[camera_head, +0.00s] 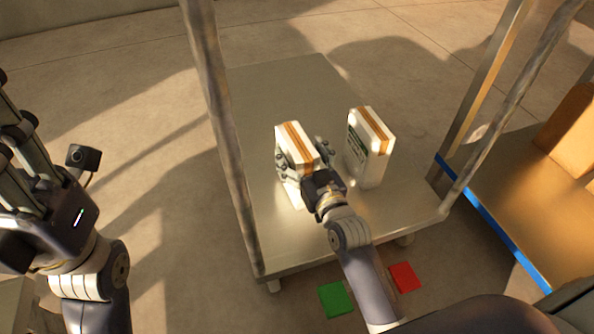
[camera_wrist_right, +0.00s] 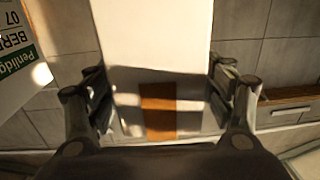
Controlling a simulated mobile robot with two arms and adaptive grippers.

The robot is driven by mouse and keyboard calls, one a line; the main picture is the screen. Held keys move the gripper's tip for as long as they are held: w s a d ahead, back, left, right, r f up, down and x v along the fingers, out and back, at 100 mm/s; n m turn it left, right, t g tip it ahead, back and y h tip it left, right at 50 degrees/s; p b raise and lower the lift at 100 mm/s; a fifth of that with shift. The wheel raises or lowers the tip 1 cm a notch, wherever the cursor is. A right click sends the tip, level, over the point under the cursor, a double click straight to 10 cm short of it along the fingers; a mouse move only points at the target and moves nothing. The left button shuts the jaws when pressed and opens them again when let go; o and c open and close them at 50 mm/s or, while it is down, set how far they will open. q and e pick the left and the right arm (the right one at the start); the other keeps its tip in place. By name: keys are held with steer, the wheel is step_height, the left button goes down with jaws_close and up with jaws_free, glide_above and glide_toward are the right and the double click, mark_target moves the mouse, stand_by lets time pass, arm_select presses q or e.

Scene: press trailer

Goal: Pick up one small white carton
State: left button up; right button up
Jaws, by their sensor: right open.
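Two small white cartons with orange stripes stand upright on a flat cart. The left carton (camera_head: 294,140) is between the fingers of my right gripper (camera_head: 305,155), one finger on either side. In the right wrist view this carton (camera_wrist_right: 155,35) fills the middle, between the open fingers (camera_wrist_right: 158,95); a gap shows beside its lower part, and I cannot tell if the fingers touch it. The right carton (camera_head: 370,150) stands apart to the right; its green label side (camera_wrist_right: 15,65) shows at the wrist view's left edge. My left gripper (camera_head: 30,190) is raised at the left, away from the cartons; its fingertips are not clear.
The cart's deck (camera_head: 285,85) is otherwise bare, with upright metal posts (camera_head: 215,110) at its sides. A blue-edged shelf (camera_head: 520,210) with a cardboard box (camera_head: 570,130) is at the right. A green square (camera_head: 336,299) and a red square (camera_head: 404,277) lie in front of the cart.

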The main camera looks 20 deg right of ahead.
steer(key=shift+w+a+b, duration=0.15)
steer(key=shift+w+b, duration=0.25)
steer(key=shift+w, duration=0.85)
jaws_close()
steer(key=shift+r, duration=0.25)
